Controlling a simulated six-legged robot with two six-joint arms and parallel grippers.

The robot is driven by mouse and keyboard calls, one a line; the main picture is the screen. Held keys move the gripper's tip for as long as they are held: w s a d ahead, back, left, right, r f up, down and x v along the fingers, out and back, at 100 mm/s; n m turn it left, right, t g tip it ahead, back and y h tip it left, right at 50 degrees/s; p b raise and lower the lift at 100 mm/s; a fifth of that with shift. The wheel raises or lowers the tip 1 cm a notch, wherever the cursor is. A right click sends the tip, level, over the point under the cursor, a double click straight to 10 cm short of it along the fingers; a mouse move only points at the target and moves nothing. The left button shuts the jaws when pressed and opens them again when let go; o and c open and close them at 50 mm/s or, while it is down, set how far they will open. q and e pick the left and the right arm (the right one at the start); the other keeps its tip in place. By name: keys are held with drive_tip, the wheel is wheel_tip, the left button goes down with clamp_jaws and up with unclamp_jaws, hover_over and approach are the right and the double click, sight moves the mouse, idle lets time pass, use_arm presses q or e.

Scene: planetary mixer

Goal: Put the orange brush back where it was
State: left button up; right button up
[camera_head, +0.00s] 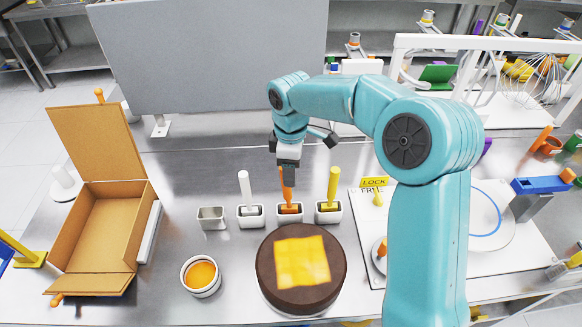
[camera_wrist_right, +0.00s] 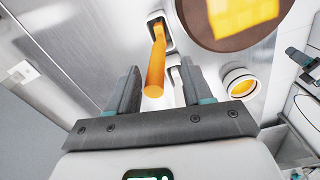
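The orange brush (camera_head: 287,191) stands upright in a small white cup (camera_head: 281,218), in the row behind the round brown cake (camera_head: 264,270). My right gripper (camera_head: 288,176) is right above the cup, with its fingers down near the top of the brush handle. In the right wrist view the fingers are apart, and the orange handle (camera_wrist_right: 156,65) shows between them with a gap on both sides. The right gripper (camera_wrist_right: 160,90) is open and holds nothing. My left gripper is not in view.
A white brush (camera_head: 245,187) and a yellow brush (camera_head: 333,186) stand in cups on either side, close by. An empty metal cup (camera_head: 211,218) is to the left. An open cardboard box (camera_head: 98,240) stands at far left. A bowl of orange glaze (camera_head: 201,275) is in front.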

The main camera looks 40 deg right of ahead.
drive_tip(key=shift+w, duration=0.1)
drive_tip(key=shift+a+r, duration=0.1)
drive_tip(key=shift+r, duration=0.25)
wheel_tip(320, 180, up, 12)
drive_tip(key=shift+f, duration=0.25)
idle(0.5)
